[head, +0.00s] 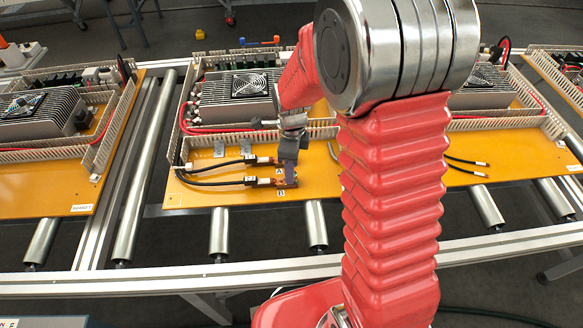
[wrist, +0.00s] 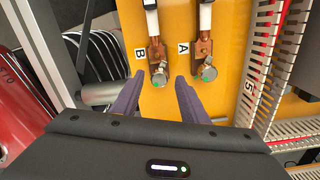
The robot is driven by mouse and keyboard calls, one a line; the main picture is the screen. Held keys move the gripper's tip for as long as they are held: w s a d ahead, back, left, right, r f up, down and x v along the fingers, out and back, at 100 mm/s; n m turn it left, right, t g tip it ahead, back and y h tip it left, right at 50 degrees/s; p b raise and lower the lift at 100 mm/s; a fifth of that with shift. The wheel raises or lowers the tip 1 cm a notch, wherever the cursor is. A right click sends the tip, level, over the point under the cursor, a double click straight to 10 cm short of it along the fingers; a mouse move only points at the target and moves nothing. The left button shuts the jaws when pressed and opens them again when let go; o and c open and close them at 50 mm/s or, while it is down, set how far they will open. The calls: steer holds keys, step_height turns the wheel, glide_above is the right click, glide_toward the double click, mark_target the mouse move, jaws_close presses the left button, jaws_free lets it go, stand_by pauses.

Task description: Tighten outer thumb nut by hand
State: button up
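Two copper lugs with cables lie on an orange board, labelled A and B. In the wrist view the outer thumb nut (wrist: 159,77), at B, is a small round metal piece with a green dot, on the end of its copper lug (wrist: 154,52). The inner nut (wrist: 208,73), at A, looks the same and sits to the right. My gripper (wrist: 160,80) is open, its two purple fingers apart; in the picture the outer nut appears between the fingertips. I cannot tell the height gap. In the head view my gripper (head: 289,168) is over the lug ends and hides the nuts.
A slotted wiring duct (wrist: 262,65) runs along the right of the wrist view, beside nut A. Black cables (head: 215,182) lead left from the lugs. A heatsink unit with a fan (head: 248,85) stands behind the duct. The board (head: 235,200) is bare towards its front edge.

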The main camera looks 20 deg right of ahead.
step_height(320, 180, up, 13)
stand_by(0.5)
steer(key=shift+n, duration=0.3)
steer(key=s+r+n+t, duration=0.2)
steer(key=s+r+n, duration=0.3)
steer(key=s+n, duration=0.4)
steer(key=s+r+n+t, duration=0.3)
steer(key=s+r+n, duration=0.3)
steer(key=s+n, duration=0.4)
steer(key=n, duration=0.3)
steer(key=shift+s+d+r+n+t, duration=0.15)
steer(key=shift+d+n+t, duration=0.05)
steer(key=shift+n+t, duration=0.1)
stand_by(2.0)
